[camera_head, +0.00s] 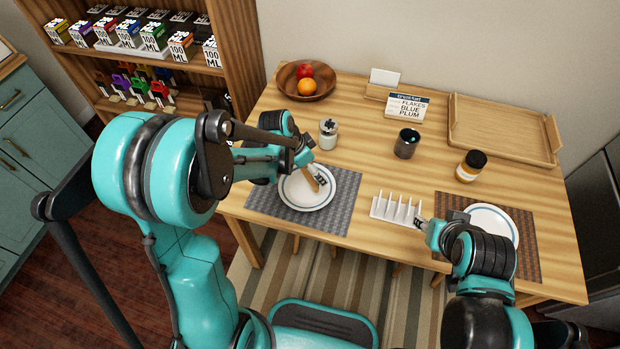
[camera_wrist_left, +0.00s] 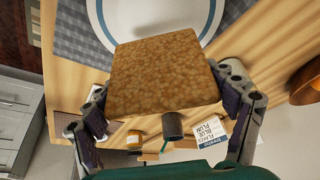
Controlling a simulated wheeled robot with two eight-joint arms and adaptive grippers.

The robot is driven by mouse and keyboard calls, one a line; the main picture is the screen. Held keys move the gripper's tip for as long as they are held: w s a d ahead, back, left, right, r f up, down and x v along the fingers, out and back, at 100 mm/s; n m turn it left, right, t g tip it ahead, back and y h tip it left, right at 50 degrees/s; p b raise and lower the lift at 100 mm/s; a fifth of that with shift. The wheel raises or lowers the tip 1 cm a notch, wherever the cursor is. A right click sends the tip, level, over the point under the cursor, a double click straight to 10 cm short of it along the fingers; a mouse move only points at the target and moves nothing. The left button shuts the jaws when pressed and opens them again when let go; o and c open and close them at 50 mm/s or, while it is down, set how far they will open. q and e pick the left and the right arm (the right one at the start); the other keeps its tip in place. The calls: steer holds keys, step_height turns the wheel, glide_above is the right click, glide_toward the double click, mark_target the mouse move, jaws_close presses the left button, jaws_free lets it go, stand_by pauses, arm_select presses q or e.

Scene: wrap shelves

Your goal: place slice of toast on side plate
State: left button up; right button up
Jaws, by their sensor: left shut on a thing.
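My left gripper (camera_head: 318,178) is shut on a brown slice of toast (camera_wrist_left: 165,75), gripping it by its two sides. In the head view the toast (camera_head: 312,177) shows edge-on as a narrow brown strip over the left white, blue-ringed plate (camera_head: 296,200). This plate also shows behind the toast in the left wrist view (camera_wrist_left: 140,14). I cannot tell whether the toast touches it. A second blue-ringed plate (camera_head: 497,222) lies at the right, partly hidden by my right arm. My right gripper (camera_head: 423,224) is beside the white toast rack (camera_head: 391,211); its jaw state is unclear.
Grey (camera_head: 264,206) and brown (camera_head: 527,250) placemats lie under the plates.

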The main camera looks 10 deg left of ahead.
mark_target(311, 176)
arm_select(q)
steer(key=f, duration=0.1)
steer(key=f+b, duration=0.1)
steer(key=f, duration=0.1)
steer(key=a+f+b, duration=0.1)
steer(key=shift+w+f, duration=0.2)
steer(key=shift+f, duration=0.2)
steer(key=shift+r, duration=0.1)
steer(key=shift+f+b, duration=0.2)
steer(key=shift+b, duration=0.1)
steer(key=o, duration=0.8)
steer(key=shift+r, duration=0.1)
